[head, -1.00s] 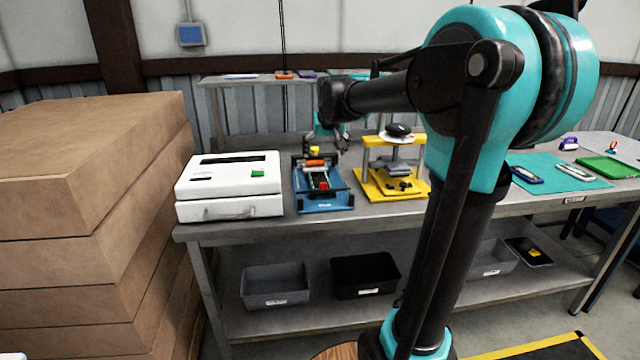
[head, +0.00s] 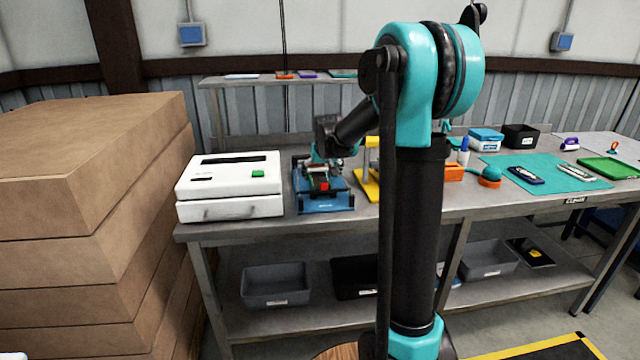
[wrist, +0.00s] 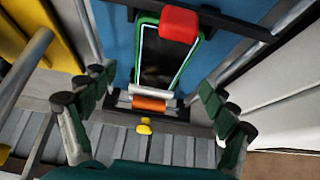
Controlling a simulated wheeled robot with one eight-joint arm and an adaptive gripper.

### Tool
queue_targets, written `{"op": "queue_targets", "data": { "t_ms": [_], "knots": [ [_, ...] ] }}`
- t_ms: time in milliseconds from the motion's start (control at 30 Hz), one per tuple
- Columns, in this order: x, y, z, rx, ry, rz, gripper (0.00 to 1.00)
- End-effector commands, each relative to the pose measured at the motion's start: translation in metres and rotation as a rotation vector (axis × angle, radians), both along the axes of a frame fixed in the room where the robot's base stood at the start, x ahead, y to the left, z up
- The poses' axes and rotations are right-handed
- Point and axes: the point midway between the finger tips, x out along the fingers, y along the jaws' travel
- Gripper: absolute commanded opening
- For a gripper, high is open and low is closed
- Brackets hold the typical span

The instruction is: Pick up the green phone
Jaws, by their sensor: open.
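The green phone (wrist: 163,62) has a green rim and a dark screen. In the wrist view it lies in a blue fixture (wrist: 215,70), with a red block (wrist: 180,22) over one end and an orange clamp piece (wrist: 148,103) near the other. My gripper (wrist: 155,85) is open and empty, one finger on each side of the phone's near end, apart from it. In the head view, the fixture (head: 325,207) is on the bench and my gripper is above it; the phone is mostly hidden there.
A white machine (head: 229,188) stands close left of the fixture, and a yellow press (head: 368,185) close right, partly behind my arm. A teal mat (head: 545,165) with other phones lies farther right. Stacked cartons (head: 90,165) stand at the left.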

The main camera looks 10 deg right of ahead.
Motion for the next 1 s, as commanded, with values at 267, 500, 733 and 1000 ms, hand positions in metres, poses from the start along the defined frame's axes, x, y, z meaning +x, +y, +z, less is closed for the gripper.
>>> {"op": "queue_targets", "data": {
  "t_ms": [267, 500, 733, 1000],
  "knots": [
    [0.018, 0.0, -0.026, 0.0, 0.0, 0.0, 0.86],
    [0.019, 0.0, -0.028, 0.0, 0.0, 0.0, 0.86],
    [0.019, 0.0, -0.027, 0.0, 0.0, 0.0, 0.63],
    [0.019, 0.0, -0.027, 0.0, 0.0, 0.0, 0.29]
  ]
}}
